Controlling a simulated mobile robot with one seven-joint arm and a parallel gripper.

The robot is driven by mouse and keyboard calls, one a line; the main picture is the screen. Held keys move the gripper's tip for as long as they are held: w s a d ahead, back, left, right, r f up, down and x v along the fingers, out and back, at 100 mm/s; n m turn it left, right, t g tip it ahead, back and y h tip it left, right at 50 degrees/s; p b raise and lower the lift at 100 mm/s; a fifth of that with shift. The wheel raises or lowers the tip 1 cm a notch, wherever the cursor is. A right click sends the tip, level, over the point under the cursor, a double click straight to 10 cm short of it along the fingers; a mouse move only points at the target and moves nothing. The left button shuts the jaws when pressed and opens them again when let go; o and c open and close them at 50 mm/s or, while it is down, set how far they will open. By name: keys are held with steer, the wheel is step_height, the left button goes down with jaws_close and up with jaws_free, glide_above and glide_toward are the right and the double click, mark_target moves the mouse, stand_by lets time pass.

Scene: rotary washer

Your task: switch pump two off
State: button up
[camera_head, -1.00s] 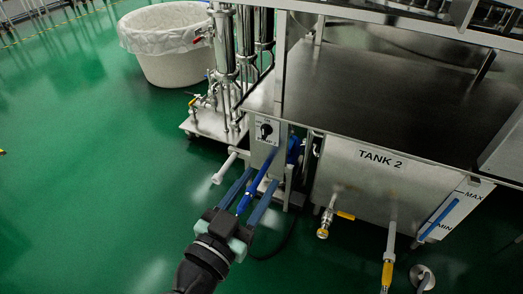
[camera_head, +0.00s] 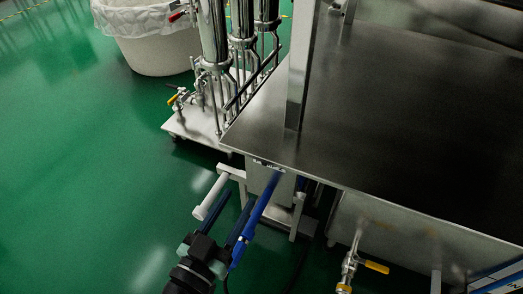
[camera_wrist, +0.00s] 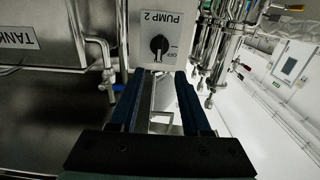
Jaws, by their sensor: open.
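The PUMP 2 switch box (camera_wrist: 148,20) is a light grey panel at the top centre of the wrist view. It carries a black rotary knob (camera_wrist: 158,45) with small markings beside it. The knob's exact setting is hard to read. My gripper (camera_wrist: 163,75) is open and empty, its two dark blue fingers pointing toward the panel, with the knob between their lines but ahead of the tips. In the head view my gripper (camera_head: 236,200) is below and in front of the switch box (camera_head: 262,180), whose face is hidden there.
A steel tabletop (camera_head: 400,110) with an upright post (camera_head: 301,75) overhangs the box. A yellow-handled valve (camera_head: 350,265) is at lower right. A white bin (camera_head: 160,50) stands far back; green floor at left is free.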

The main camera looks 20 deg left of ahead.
steer(key=w+b, duration=0.2)
steer(key=w, duration=0.9)
steer(key=shift+w+d, duration=0.3)
steer(key=shift+w, duration=0.1)
jaws_close()
